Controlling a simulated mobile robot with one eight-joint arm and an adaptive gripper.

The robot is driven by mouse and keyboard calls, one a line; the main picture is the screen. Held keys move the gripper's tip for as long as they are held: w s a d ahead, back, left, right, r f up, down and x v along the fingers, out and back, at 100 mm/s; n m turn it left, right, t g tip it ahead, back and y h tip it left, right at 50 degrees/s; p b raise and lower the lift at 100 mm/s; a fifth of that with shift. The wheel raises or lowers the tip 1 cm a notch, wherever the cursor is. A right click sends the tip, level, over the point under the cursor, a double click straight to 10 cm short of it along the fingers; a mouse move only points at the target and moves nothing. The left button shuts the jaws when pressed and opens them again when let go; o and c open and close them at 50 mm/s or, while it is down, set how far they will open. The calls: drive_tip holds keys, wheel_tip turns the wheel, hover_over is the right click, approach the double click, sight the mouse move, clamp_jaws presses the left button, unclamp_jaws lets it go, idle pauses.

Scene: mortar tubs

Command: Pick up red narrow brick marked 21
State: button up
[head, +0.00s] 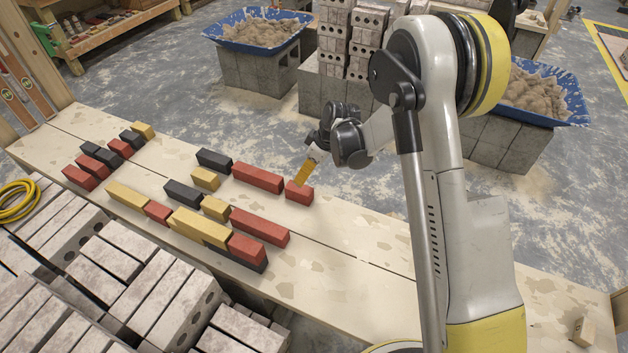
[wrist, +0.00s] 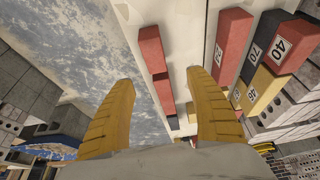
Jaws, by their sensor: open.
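My gripper (head: 306,173) is just above and beside this brick, with orange fingers. In the wrist view my gripper (wrist: 165,95) is open and empty, its fingers apart. A longer red brick (head: 258,177) lies left of the short one.
In the front row are a long red brick (head: 259,227), a red brick (head: 247,247) over a dark one, and yellow bricks (head: 198,228). A red brick marked 40 (wrist: 282,45) shows in the wrist view. The bench (head: 370,290) is clear at right. Grey blocks (head: 160,290) stand in front.

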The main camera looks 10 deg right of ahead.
sight(299, 188)
drive_tip(key=x, duration=0.2)
drive_tip(key=b+x, duration=0.1)
drive_tip(key=x, duration=0.2)
drive_tip(key=d+b+x, duration=0.1)
drive_tip(key=x, duration=0.1)
drive_tip(key=shift+w+a+f, duration=0.15)
drive_tip(key=shift+f, duration=0.15)
drive_tip(key=b+x, duration=0.2)
drive_tip(key=x, duration=0.1)
drive_tip(key=b+x, duration=0.1)
drive_tip(key=x, duration=0.1)
drive_tip(key=shift+d+f, duration=0.3)
drive_tip(key=shift+f, duration=0.05)
drive_tip(key=shift+r, duration=0.1)
clamp_jaws()
